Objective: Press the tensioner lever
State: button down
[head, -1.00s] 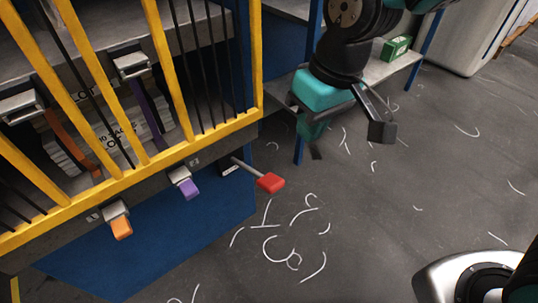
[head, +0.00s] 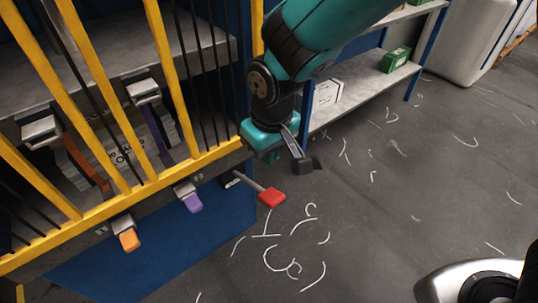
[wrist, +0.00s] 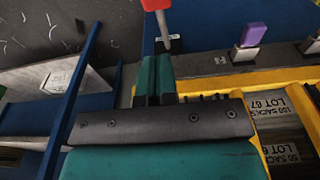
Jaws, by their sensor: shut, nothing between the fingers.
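A lever with a red block handle (head: 271,197) on a thin grey rod sticks out from the machine's front panel, below the yellow rail. It also shows at the top of the wrist view (wrist: 155,5), with its rod (wrist: 163,32) just ahead of my fingertips. My gripper (head: 270,155) is above and slightly behind the red handle, apart from it in the head view. In the wrist view, its teal fingers (wrist: 155,70) are together and empty. No label naming the tensioner lever is readable.
A purple-ended lever (head: 194,203) and an orange-ended lever (head: 129,240) stand to the left on the same panel. The yellow guard rail (head: 150,190) runs close to my gripper. A shelf (head: 365,85) with boxes stands behind.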

jog(key=b, duration=0.3)
send_near(269, 195)
jog(key=f, duration=0.2)
jog(key=w+f, duration=0.1)
jog(key=f, duration=0.2)
jog(key=shift+w+a+f, duration=0.1)
jog(key=shift+a+f, duration=0.1)
jog(key=shift+s+d+f, duration=0.1)
jog(key=shift+s+f, duration=0.1)
jog(key=shift+f, duration=0.2)
